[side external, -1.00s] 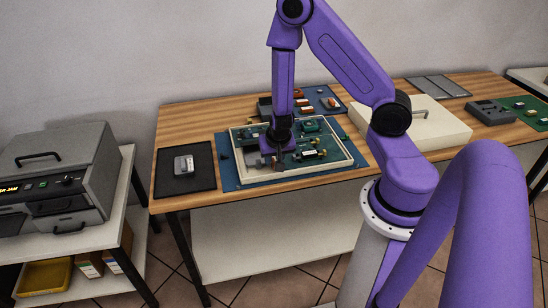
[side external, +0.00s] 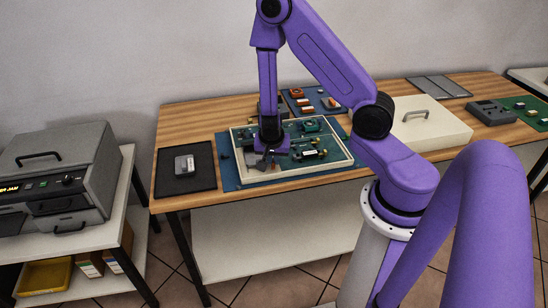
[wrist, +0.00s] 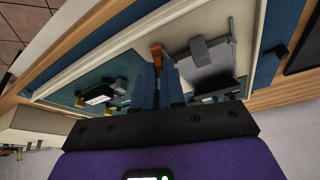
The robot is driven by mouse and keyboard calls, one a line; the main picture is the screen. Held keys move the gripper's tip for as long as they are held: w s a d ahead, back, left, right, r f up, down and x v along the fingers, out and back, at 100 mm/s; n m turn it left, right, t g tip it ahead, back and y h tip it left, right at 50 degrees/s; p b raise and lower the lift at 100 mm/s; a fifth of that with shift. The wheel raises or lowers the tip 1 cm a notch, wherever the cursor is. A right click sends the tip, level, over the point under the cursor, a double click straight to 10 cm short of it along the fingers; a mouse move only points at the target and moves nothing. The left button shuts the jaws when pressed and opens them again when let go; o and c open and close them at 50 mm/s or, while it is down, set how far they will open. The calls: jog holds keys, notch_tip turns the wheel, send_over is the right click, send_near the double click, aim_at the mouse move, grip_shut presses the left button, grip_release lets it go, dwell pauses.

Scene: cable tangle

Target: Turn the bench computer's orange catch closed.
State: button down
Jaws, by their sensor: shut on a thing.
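The bench computer is an open, cream-rimmed case (side external: 345,163) with a green circuit board (side external: 325,135) inside. The orange catch (wrist: 156,52) shows in the wrist view right at my fingertips, beside a grey bracket-like part (wrist: 208,62). My gripper (wrist: 164,72) points down into the case's left part, its two blue-grey fingers close together and shut on the orange catch. The fingers hide part of the catch. In the side view my gripper (side external: 267,162) is low over the board, and the catch is too small there to read its angle.
The case stands on a blue mat (side external: 228,178). A black mat with a small grey device (side external: 184,164) lies to the left. Behind is a blue tray (side external: 318,92) with small orange and dark parts. A cream lid with a handle (side external: 440,130) lies to the right.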

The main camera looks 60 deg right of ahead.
jog(key=shift+w+m+g+h, duration=0.15)
jog(key=shift+m+g+h, duration=0.25)
jog(key=shift+m, duration=1.4)
jog(key=c, duration=1.2)
grip_release()
jog(key=v, duration=1.7)
jog(key=shift+w+d+r, duration=0.1)
jog(key=shift+w+r, duration=0.2)
